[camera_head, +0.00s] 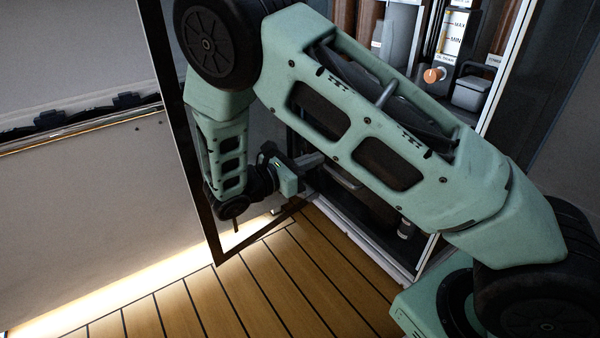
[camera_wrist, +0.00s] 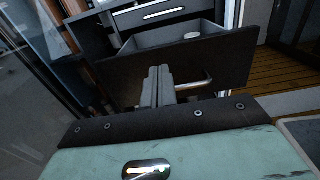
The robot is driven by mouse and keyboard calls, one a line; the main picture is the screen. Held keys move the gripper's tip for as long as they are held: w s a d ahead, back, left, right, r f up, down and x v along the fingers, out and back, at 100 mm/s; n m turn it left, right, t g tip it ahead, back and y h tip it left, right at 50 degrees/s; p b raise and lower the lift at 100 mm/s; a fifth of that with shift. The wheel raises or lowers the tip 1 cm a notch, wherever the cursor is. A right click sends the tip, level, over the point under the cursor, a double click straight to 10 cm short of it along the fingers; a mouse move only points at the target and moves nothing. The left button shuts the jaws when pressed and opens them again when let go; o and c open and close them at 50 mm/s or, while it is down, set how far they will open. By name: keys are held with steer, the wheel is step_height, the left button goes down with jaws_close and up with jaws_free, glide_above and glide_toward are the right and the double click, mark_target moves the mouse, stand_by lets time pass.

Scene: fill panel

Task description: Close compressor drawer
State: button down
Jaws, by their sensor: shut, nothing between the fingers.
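The drawer (camera_wrist: 225,62) shows in the wrist view, pulled out of the cabinet, with a dark front panel and a metal bar handle (camera_wrist: 194,84). Its grey inside is visible from above. My gripper (camera_wrist: 158,73) is shut and empty, pointing at the drawer front just left of the handle. I cannot tell whether the fingertips touch the panel. In the head view my gripper (camera_head: 316,158) is low in front of the cabinet, and my own arm hides most of the drawer there.
A dark-framed glass door (camera_head: 192,185) stands open left of my gripper. The cabinet (camera_head: 425,250) has a white lower edge. An orange knob (camera_head: 434,75) and a grey box (camera_head: 470,93) are higher up. The plank floor (camera_head: 270,280) is clear.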

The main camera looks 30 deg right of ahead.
steer(key=d+b, duration=0.3)
steer(key=d, duration=0.5)
steer(key=shift+w+b, duration=0.3)
steer(key=shift+b, duration=0.1)
steer(key=shift+d, duration=0.1)
steer(key=w+d+p, duration=0.1)
steer(key=d+p, duration=0.8)
steer(key=d, duration=1.3)
steer(key=shift+w+d+p, duration=0.35)
steer(key=shift+w+p, duration=0.05)
steer(key=shift+d+r, duration=0.1)
